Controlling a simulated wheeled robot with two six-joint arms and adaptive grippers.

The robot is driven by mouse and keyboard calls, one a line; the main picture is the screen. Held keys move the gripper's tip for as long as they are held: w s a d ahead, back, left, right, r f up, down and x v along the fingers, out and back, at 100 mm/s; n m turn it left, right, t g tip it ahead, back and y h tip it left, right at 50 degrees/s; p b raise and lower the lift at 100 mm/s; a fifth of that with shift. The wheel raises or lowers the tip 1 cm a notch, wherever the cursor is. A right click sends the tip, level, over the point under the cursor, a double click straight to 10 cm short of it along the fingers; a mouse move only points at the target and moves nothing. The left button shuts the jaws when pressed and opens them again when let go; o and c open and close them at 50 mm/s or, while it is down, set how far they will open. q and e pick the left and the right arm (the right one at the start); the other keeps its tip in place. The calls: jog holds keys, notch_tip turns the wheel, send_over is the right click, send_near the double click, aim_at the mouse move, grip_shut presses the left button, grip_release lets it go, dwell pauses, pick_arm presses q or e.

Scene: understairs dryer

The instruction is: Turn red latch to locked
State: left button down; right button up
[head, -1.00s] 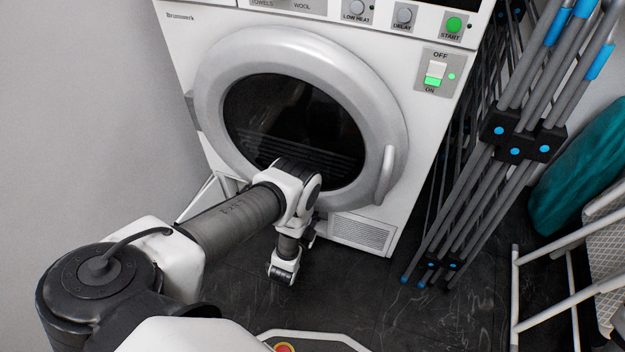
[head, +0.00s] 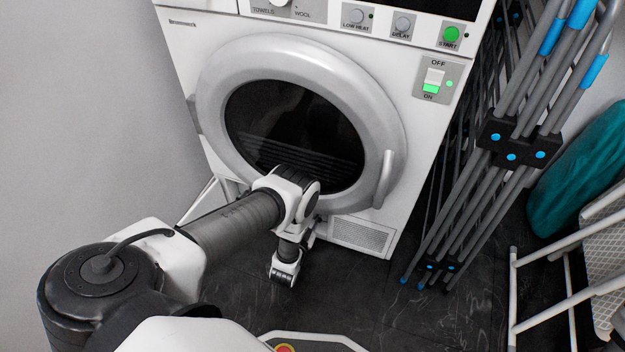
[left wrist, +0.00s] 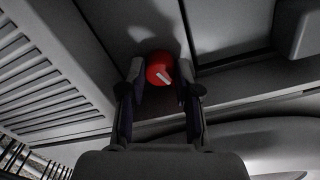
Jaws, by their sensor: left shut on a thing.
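The red latch (left wrist: 160,68) is a small round red knob with a white mark on its face, set in a grey panel at the dryer's lower front. The white mark lies at a slant in the left wrist view. My left gripper (left wrist: 160,80) has a finger on each side of the latch and is shut on it. In the head view, my left arm reaches down to the dryer's base below the round door (head: 300,130). The latch and fingertips are hidden there behind my wrist. My right gripper is in neither view.
A vent grille (head: 360,235) is beside the latch area; it also shows in the left wrist view (left wrist: 45,80). The door handle (head: 384,180) is above right. A folded drying rack (head: 470,195) stands right of the dryer. Dark floor (head: 400,310) in front is partly clear.

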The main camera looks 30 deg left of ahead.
pick_arm(q)
jog(key=shift+n+p, duration=1.15)
jog(key=shift+n, duration=5.45)
jog(key=c, duration=1.1)
grip_release()
jog(key=v, duration=0.7)
jog(key=shift+s, duration=0.3)
